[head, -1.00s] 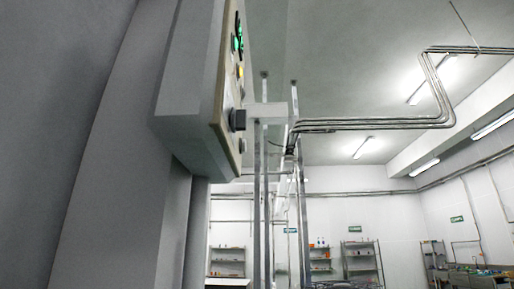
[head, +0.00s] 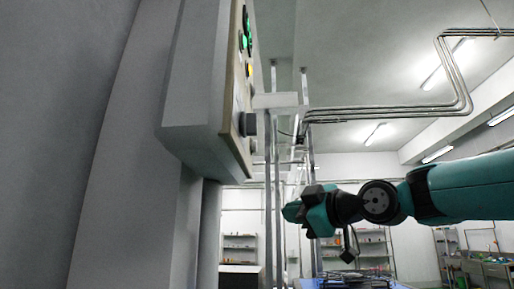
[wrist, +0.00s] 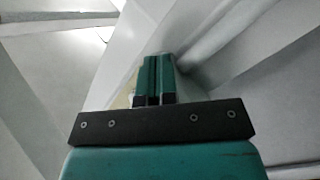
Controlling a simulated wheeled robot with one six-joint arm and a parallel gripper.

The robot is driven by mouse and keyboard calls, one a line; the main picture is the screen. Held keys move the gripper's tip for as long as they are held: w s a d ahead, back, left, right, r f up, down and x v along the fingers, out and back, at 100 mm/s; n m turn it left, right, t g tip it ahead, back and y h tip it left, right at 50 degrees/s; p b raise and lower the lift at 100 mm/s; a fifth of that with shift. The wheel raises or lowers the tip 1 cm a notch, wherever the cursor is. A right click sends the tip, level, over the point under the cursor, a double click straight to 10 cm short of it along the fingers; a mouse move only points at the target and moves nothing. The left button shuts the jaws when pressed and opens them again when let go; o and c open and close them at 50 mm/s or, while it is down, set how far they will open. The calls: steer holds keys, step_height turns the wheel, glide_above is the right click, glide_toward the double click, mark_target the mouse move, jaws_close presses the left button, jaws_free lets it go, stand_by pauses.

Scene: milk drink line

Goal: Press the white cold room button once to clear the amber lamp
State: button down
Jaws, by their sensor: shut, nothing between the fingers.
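The control box (head: 195,85) hangs at the left in the head view, its beige face seen almost edge-on. Near its lower end a pale round button (head: 252,146), which looks like the white one, sticks out below a dark square knob (head: 247,124). The amber lamp (head: 250,71) shows yellow-orange above them. My gripper (head: 287,212) is to the right of the box and lower in the picture, apart from it. In the wrist view my gripper (wrist: 156,68) has its teal fingers together and empty. They partly hide a beige surface, probably the panel face (wrist: 124,96).
Green lamps (head: 246,24) glow at the top of the panel. Vertical metal posts (head: 268,170) and conduits (head: 380,113) stand beyond the box. Shelves (head: 240,250) stand far back. The space between my gripper and the box looks clear.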

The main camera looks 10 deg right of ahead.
mark_target(255, 147)
steer(key=d+r+n+t+y, duration=0.1)
steer(key=d+r+n+t, duration=0.1)
steer(key=r, duration=0.5)
steer(key=d+r+n+t+y+p, duration=0.1)
steer(key=d+r+n+t, duration=0.1)
steer(key=r, duration=0.6)
steer(key=shift+d+n+t, duration=0.3)
steer(key=shift+d+n, duration=0.3)
steer(key=shift+d, duration=0.2)
steer(key=shift+a, duration=0.1)
steer(key=w+a+p, duration=0.2)
steer(key=a, duration=0.6)
steer(key=shift+w+a, duration=0.15)
steer(key=shift+w, duration=0.2)
steer(key=shift+f, duration=0.1)
steer(key=shift+w+a, duration=0.1)
steer(key=shift+a, duration=0.3)
